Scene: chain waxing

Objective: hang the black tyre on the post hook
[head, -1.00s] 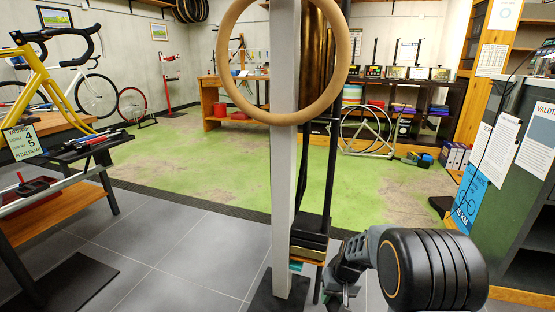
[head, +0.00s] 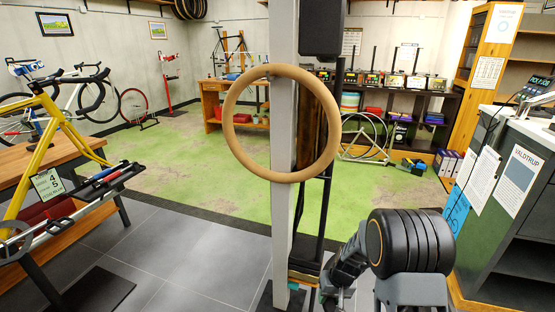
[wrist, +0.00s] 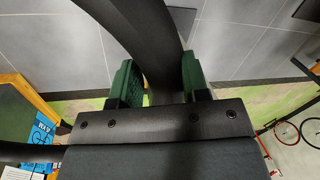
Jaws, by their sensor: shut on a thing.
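The black tyre (wrist: 160,45) shows in the wrist view as a dark curved band. It passes between the two green fingers of my gripper (wrist: 160,82), which is shut on it. I cannot make out the tyre in the head view, where my gripper's fingers are not clear either. The grey post (head: 283,220) stands upright in the middle of the head view. A tan ring (head: 236,150) hangs at the front of the post; its top is near the post's upper part. The hook itself is too small to tell apart.
A workbench with a yellow bike frame (head: 67,125) stands at the left. A grey counter (head: 500,190) stands at the right. A wooden bench (head: 208,105) and dark shelves (head: 415,135) are at the back. Grey tiled floor (head: 190,260) lies open left of the post.

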